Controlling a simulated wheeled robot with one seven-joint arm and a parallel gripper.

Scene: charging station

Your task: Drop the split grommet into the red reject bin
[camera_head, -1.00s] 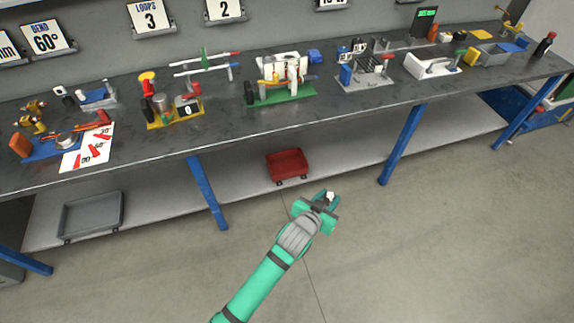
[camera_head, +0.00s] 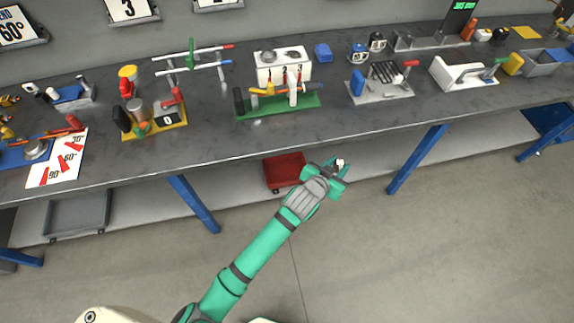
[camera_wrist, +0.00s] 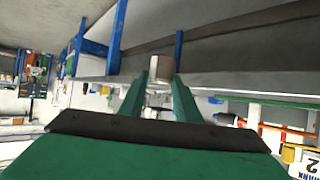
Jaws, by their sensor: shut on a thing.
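My gripper (camera_head: 336,170) is at the end of the green arm, out in front of the bench and just right of the red reject bin. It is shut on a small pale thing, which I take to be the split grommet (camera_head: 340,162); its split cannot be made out. In the wrist view the pale piece (camera_wrist: 159,68) shows at the tips of the green fingers (camera_wrist: 160,90). The red reject bin (camera_head: 284,173) stands on the low shelf under the bench. The bench edge hides its top back part, and my gripper covers its right side a little.
The dark bench top (camera_head: 220,140) overhangs the shelf and carries several fixtures. Blue legs (camera_head: 193,203) and (camera_head: 417,160) stand on either side of the bin. A grey tray (camera_head: 78,212) is on the shelf at the left. The floor in front is clear.

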